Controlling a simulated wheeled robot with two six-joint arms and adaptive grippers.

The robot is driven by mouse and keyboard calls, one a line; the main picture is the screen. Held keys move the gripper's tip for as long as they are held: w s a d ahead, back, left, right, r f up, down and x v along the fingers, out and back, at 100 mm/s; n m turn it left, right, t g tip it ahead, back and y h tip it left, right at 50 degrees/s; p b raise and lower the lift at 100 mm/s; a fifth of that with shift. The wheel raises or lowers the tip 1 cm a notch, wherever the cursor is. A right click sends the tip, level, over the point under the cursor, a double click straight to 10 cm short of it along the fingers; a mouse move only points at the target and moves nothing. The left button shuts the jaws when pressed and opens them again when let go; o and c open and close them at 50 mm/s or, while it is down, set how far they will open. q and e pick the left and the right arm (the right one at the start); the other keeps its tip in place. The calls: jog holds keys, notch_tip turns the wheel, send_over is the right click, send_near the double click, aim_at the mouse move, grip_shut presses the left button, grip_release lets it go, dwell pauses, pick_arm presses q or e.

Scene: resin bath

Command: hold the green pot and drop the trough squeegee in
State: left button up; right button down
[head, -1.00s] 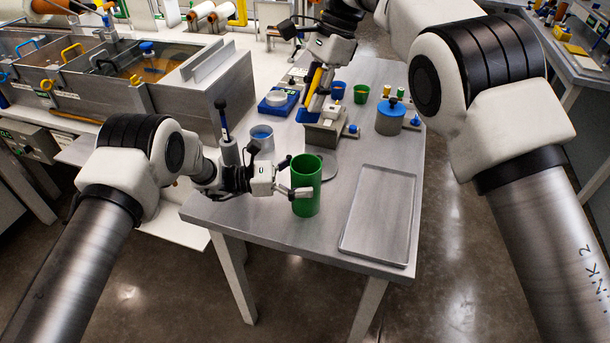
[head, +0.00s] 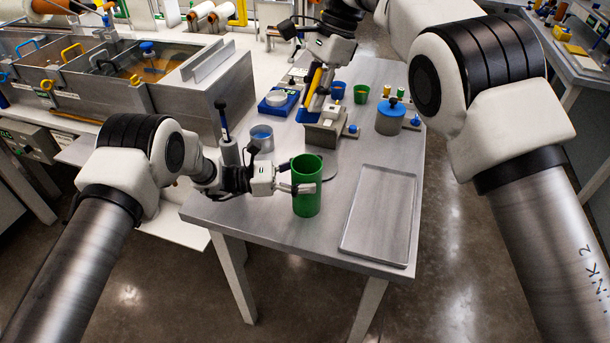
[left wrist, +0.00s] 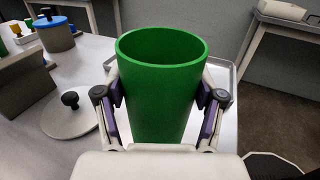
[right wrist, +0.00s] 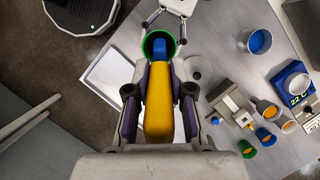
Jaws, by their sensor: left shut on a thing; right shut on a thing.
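The green pot (head: 306,192) stands upright on the grey table, its open mouth up. My left gripper (head: 300,178) is shut on the pot's sides, and the left wrist view shows one finger pad on each side of the pot (left wrist: 160,90). My right gripper (right wrist: 158,92) is shut on the yellow handle of the trough squeegee (right wrist: 158,110). In the right wrist view its blue end overlaps the pot's mouth. In the head view the squeegee (head: 315,84) hangs tilted beyond the pot, apart from it. The inside of the pot is mostly hidden.
An empty metal tray (head: 379,216) lies right of the pot. A grey lid with a black knob (left wrist: 84,117) lies beside it. A grey block fixture (head: 323,135), a blue-lidded can (head: 390,119) and small cups stand farther back. The resin bath (head: 150,72) is at the left.

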dwell(0.4)
notch_tip(320, 180, down, 12)
jog(key=shift+r, duration=0.2)
jog(key=c, duration=0.9)
grip_release()
jog(key=shift+f, duration=0.15)
jog(key=shift+c, duration=0.2)
jog(key=v, duration=1.2)
